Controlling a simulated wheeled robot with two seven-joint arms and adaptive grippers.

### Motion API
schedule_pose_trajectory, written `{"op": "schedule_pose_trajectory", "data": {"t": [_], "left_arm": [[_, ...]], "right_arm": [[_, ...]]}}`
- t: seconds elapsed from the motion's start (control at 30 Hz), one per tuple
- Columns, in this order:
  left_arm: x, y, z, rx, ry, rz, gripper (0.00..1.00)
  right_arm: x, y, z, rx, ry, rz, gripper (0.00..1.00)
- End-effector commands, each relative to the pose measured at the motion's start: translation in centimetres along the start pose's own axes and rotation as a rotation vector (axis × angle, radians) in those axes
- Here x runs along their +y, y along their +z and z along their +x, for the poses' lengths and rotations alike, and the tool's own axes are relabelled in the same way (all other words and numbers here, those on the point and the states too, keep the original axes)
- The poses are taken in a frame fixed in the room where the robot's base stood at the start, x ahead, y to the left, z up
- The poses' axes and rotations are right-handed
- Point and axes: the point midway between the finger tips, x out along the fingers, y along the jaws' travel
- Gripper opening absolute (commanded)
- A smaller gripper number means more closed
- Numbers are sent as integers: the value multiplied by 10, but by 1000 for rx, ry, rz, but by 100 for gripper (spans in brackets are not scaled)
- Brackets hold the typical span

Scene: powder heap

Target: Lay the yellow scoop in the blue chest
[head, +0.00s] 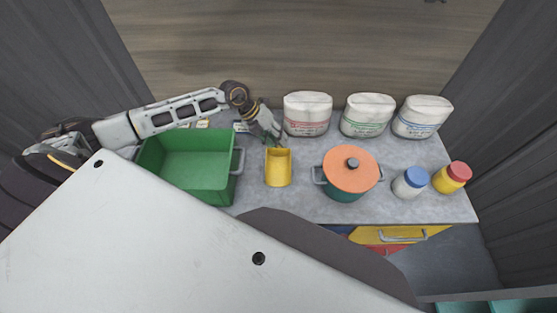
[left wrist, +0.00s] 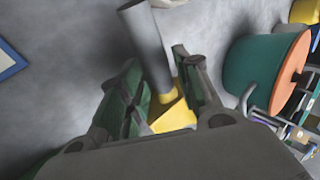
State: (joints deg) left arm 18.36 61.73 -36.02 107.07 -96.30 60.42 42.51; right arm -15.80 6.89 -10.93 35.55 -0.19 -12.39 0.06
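The yellow scoop (head: 278,172) lies on the grey counter, right of the green bin. Its thick grey handle (left wrist: 147,45) shows in the left wrist view, with part of its yellow body (left wrist: 177,113). My left gripper (head: 272,138) is at the scoop's far end. In the left wrist view its two fingers (left wrist: 160,88) stand apart with the scoop between them; the handle looks closer to the right finger. I cannot tell whether they touch. A blue chest cannot be made out; only a blue strip (head: 342,229) shows below the counter's front edge. My right gripper is not in view.
A green bin (head: 241,160) stands left of the scoop. An orange-lidded green pot (head: 350,170) stands to its right, with jars (head: 410,182) beyond. White bags (head: 307,113) line the back. A yellow drawer front (head: 400,235) shows below the counter.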

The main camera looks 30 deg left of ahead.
Motion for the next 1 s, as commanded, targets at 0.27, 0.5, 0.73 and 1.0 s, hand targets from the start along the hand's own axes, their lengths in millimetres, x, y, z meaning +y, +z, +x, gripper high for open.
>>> {"op": "schedule_pose_trajectory", "data": {"t": [0.27, 0.5, 0.73, 1.0], "left_arm": [[0, 0, 19, -1, 0, 0, 34], [0, 0, 20, -1, 1, 0, 34], [0, 0, 20, -1, 1, 0, 34], [0, 0, 20, -1, 1, 0, 4]], "right_arm": [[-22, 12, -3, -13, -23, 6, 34], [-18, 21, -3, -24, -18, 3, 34], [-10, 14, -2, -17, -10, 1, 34], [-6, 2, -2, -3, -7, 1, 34]]}}
